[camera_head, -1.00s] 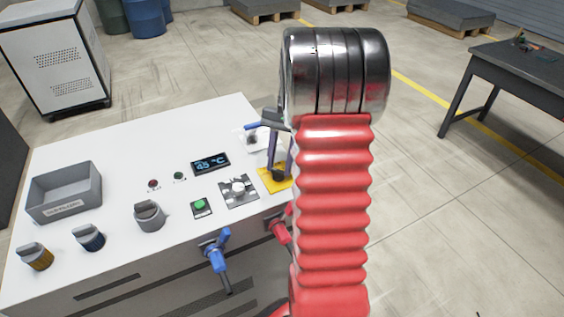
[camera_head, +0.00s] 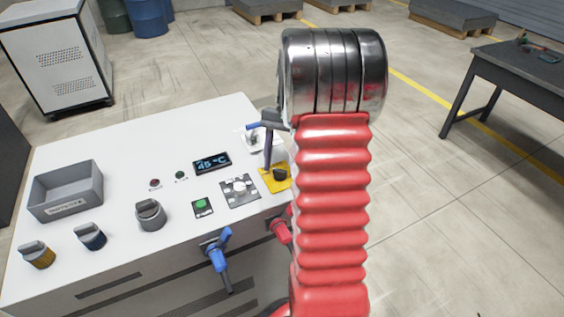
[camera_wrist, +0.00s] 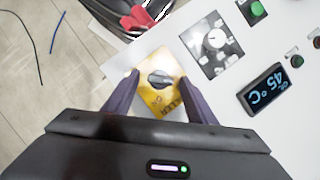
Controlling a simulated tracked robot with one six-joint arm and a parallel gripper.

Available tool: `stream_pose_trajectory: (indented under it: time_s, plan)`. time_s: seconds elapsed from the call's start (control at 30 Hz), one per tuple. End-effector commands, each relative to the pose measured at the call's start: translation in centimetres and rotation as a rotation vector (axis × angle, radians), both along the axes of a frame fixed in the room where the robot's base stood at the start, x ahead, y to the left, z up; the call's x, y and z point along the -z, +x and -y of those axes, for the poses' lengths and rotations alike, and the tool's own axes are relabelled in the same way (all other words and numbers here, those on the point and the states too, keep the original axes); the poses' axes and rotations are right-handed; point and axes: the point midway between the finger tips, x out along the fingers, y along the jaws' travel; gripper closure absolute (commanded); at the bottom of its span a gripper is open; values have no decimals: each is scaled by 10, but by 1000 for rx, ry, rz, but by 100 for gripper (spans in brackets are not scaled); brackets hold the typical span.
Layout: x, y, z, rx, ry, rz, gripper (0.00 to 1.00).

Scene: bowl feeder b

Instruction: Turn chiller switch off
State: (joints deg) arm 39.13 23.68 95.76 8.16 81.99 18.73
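A black rotary knob (camera_wrist: 160,79) sits on a yellow plate (camera_wrist: 156,101) with partly hidden lettering. The knob also shows in the head view (camera_head: 280,174), at the panel's right edge beside my arm. My gripper (camera_wrist: 159,75) is open, with one dark finger on each side of the yellow plate in the wrist view. Nothing is between the fingers except the view of the knob below. In the head view a finger of my gripper (camera_head: 268,150) is above and left of the knob, and my arm hides the rest. Contact with the knob cannot be seen.
A white knob on a dark plate (camera_head: 240,188), a green button (camera_head: 202,205) and a display reading 45 °C (camera_head: 212,163) are close by. Blue (camera_head: 219,249) and red (camera_head: 281,230) valve handles stick out at the front. A grey tray (camera_head: 65,190) is far left.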

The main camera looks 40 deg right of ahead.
Motion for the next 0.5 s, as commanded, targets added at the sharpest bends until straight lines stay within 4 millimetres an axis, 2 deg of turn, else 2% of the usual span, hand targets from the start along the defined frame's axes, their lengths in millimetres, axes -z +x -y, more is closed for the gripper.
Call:
stream_pose_trajectory:
  time_s: [0.3, 0.5]
  plan:
    - [-3, 1, 2, 1, -3, 2, 49]
    - [-20, 5, 9, 2, -5, 4, 49]
